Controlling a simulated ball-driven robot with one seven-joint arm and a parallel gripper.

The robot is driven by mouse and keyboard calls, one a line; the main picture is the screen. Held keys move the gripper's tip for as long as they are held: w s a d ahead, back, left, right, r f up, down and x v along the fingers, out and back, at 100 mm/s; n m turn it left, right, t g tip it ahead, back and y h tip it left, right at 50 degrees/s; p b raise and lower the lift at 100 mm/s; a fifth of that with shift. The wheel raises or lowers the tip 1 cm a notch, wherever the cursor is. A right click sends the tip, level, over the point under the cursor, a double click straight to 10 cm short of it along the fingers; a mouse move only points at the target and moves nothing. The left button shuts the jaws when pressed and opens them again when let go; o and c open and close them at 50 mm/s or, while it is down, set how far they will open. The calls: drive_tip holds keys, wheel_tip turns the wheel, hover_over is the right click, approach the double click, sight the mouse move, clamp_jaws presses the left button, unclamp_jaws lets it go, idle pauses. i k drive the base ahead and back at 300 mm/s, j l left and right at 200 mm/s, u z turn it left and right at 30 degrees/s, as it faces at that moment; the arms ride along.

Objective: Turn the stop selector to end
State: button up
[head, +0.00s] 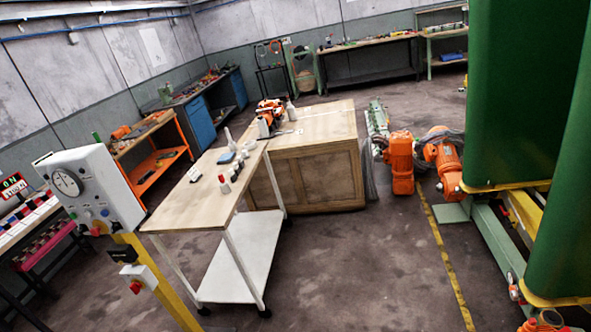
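A white control box (92,190) stands at the left on a yellow post (165,285). It has a round dial gauge (66,182) and several small knobs or buttons below it, one of them red (96,230). The view is tilted. My gripper is not in view.
A wheeled table (165,213) with small bottles stands right of the post, against a wooden crate (315,165). Orange motors (400,165) and a green machine (525,90) fill the right side. Open floor (350,270) lies between, with a yellow line (443,250).

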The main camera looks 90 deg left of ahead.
sight(116, 227)
drive_tip(key=u, duration=3.65)
